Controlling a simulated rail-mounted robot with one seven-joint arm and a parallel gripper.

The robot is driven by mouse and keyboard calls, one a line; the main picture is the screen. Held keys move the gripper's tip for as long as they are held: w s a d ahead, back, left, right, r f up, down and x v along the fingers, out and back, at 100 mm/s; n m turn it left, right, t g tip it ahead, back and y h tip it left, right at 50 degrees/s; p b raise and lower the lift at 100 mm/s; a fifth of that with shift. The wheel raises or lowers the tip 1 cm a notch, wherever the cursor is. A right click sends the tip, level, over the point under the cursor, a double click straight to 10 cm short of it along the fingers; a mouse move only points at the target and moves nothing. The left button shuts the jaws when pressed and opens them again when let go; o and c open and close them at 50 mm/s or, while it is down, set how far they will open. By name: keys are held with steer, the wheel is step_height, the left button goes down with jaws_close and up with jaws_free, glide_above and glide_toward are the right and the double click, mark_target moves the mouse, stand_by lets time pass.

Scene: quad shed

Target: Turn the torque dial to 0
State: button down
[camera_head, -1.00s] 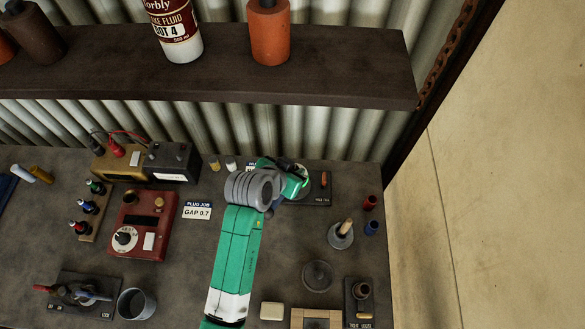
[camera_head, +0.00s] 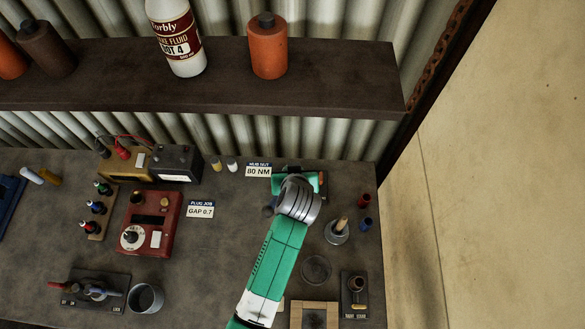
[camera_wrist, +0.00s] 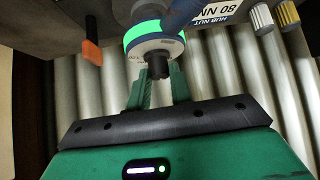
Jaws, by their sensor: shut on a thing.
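The torque dial (camera_wrist: 150,46) shows in the wrist view as a round white-faced disc with a glowing green ring and a dark knob in front. My gripper (camera_wrist: 157,74) has one green finger on each side of the dial's front and is shut on it. The fingers and dark knob cover part of the dial face, and I cannot read its setting. In the head view my wrist hides the dial and the fingertips.
An orange lever (camera_wrist: 92,52) stands beside the dial in the wrist view. An "80 NM" card (camera_head: 258,170) and two small knobs (camera_head: 224,165) are to the left. A funnel-like piece (camera_head: 337,232) stands to the right. The shelf (camera_head: 220,88) hangs above the bench's back.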

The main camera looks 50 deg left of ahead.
steer(key=shift+w+n+g+y, duration=0.1)
steer(key=shift+n+g+y, duration=0.3)
steer(key=shift+n, duration=0.3)
steer(key=c, duration=1.3)
jaws_free()
steer(key=shift+o, duration=0.2)
steer(key=v, duration=0.8)
steer(key=shift+w, duration=0.1)
